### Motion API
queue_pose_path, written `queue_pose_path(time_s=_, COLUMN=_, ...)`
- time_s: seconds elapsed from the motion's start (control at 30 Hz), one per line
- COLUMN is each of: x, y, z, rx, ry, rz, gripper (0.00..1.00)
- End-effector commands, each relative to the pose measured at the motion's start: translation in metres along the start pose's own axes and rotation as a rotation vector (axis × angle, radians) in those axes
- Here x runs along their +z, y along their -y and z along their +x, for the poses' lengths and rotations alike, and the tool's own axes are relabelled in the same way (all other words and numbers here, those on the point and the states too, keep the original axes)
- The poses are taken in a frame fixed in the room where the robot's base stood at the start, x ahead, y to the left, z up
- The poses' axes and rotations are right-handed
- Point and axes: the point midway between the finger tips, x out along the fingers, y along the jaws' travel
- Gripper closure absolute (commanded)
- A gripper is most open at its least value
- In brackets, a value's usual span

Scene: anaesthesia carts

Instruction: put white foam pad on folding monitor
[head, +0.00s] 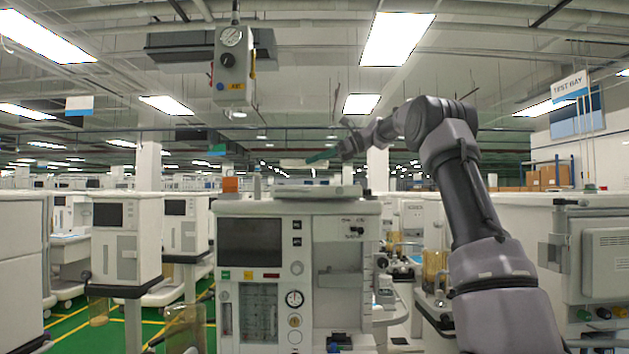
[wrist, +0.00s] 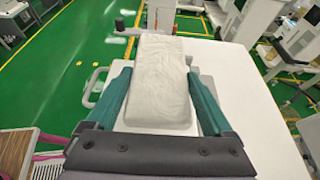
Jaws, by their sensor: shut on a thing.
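The white foam pad (wrist: 160,75) is a pale, slightly creased block between the two green fingers of my gripper (wrist: 158,92) in the wrist view. My gripper is shut on its sides. In the head view, my gripper (head: 322,156) and the pad (head: 298,163) are small, held in the air above the middle cart. A flat, light grey slab, which looks like the folding monitor (head: 318,191) folded down, lies on the cart's top. A gap shows between pad and slab. In the wrist view the pad hides much of what lies below it.
The middle anaesthesia cart (head: 300,208) has a dark screen (head: 250,242) on its front. A small orange block (head: 230,184) stands at its top left. A grey gauge box (head: 234,65) hangs overhead. Other carts stand on both sides; green floor (head: 70,332) shows at left.

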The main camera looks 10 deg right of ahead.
Motion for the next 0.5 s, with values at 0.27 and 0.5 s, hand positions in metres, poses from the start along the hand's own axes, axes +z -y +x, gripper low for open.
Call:
queue_pose_path(time_s=0.27, x=-0.032, y=0.000, z=0.013, rx=0.001, ry=0.000, rz=0.002, gripper=0.66)
queue_pose_path(time_s=0.5, x=-0.049, y=0.000, z=0.020, rx=0.000, ry=0.000, rz=-0.001, gripper=0.66)
